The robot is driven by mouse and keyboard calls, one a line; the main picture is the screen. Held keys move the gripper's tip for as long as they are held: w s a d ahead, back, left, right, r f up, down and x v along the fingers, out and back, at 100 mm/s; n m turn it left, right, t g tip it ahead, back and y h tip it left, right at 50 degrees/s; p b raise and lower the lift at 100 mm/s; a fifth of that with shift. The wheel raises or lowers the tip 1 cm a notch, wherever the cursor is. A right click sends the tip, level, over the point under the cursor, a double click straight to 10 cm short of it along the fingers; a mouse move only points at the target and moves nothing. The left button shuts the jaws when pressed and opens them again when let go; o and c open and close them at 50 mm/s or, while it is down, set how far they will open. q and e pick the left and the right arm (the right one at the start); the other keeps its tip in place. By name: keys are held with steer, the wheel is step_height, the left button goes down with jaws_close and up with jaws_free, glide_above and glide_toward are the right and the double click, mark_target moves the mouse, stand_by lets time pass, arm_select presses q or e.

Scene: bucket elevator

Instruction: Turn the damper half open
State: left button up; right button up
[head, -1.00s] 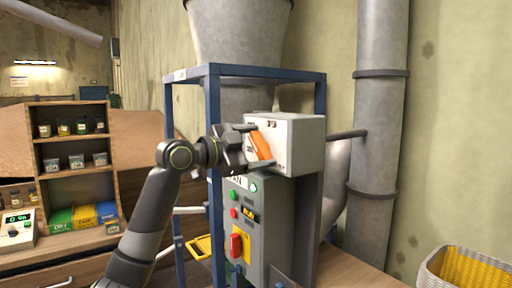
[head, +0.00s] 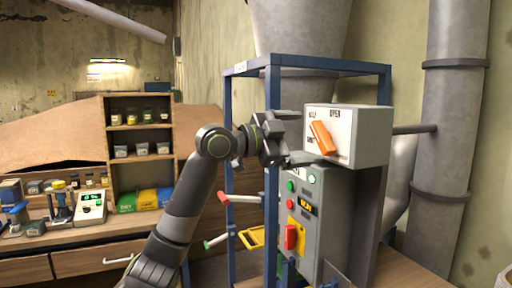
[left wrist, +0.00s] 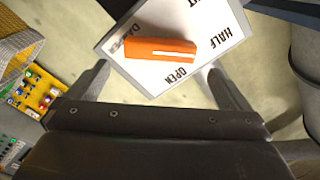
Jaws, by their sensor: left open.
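The damper lever (head: 321,138) is an orange handle on the face of a white box (head: 368,137). It tilts, its upper end leaning left toward the HALF mark. In the left wrist view the lever (left wrist: 160,50) has one end toward the word HALF, with OPEN printed below it. My left gripper (head: 294,137) is open in front of the box, to the left of the lever. Its fingers (left wrist: 158,86) are spread and empty, apart from the lever. My right gripper is not in view.
A grey control panel (head: 318,222) with buttons and a red switch stands below the box. Blue frame posts (head: 272,190) rise beside my arm. A shelf (head: 140,140) with jars is at left; a grey pipe (head: 450,130) is at right.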

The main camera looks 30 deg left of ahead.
arm_select(q)
steer(key=b+v, duration=0.4)
steer(key=v, duration=0.8)
steer(key=shift+s+a, duration=0.2)
steer(key=shift+s, duration=0.05)
